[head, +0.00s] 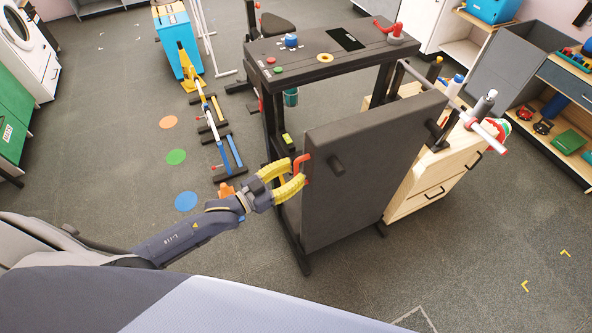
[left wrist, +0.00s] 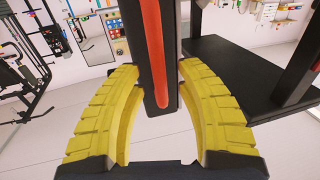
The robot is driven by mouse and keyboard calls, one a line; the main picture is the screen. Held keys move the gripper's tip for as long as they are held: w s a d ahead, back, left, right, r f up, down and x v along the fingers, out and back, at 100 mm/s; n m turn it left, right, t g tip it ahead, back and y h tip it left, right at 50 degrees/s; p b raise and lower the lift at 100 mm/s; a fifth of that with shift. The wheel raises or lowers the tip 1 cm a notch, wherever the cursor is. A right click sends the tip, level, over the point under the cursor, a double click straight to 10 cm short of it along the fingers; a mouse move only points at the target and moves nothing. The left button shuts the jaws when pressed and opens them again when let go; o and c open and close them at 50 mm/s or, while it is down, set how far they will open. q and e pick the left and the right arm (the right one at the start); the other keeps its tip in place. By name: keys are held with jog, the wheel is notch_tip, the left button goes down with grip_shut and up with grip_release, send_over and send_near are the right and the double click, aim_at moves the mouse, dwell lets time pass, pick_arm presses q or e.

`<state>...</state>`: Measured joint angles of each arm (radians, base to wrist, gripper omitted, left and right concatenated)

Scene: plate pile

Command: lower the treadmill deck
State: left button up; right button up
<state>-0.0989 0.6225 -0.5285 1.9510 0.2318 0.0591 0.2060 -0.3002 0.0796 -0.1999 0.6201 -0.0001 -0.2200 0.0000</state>
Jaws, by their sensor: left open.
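The treadmill deck (head: 350,180) is a dark grey panel standing nearly upright, folded against the treadmill frame. A red handle (head: 301,163) sits at its left edge. In the left wrist view a red bar (left wrist: 153,50) on a dark upright piece lies between my fingers. My left gripper (head: 297,171), with yellow fingers, is at the red handle. Its fingers are spread on either side of the bar with gaps visible, so it is open and not closed on it. It also shows in the left wrist view (left wrist: 160,75). My right gripper is not in view.
The treadmill console (head: 330,50) with knobs stands above the deck. A wooden drawer cabinet (head: 440,180) stands close to the deck's right, with a metal bar (head: 450,100) above it. The floor in front and to the right is clear. Coloured floor dots (head: 176,157) lie left.

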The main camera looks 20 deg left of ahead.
pick_arm(q)
jog(key=shift+w+d, duration=0.35)
jog(key=shift+w, duration=0.1)
jog(key=shift+c, duration=0.3)
grip_shut()
